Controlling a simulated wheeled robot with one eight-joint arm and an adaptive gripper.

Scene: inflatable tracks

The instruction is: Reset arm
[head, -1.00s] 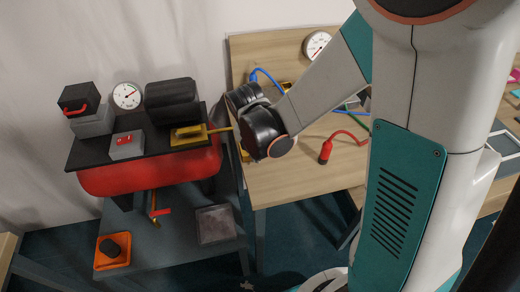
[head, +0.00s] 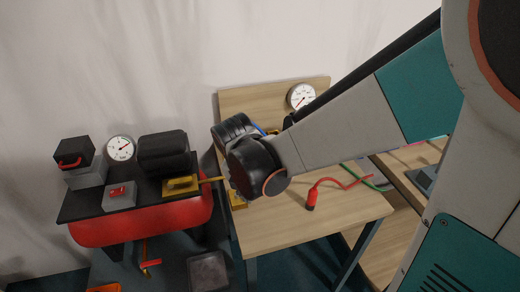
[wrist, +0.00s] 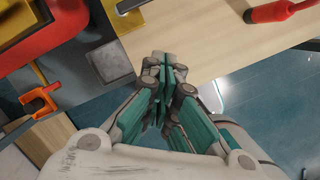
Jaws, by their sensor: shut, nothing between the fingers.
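My gripper (wrist: 165,88) shows in the wrist view with its teal-padded fingers together and nothing between them. It hangs over the edge of the wooden table (wrist: 190,40), apart from the things on it. In the head view my arm reaches in from the right, and its dark wrist joint stands in front of the wooden table (head: 290,215). The gripper itself is hidden there behind my arm.
A red compressor (head: 150,222) with a black top stands on the left. A red-handled hose (head: 311,198) lies on the wooden table, with a round gauge (head: 301,97) at its back. A grey square plate (head: 208,272) lies low beside the table.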

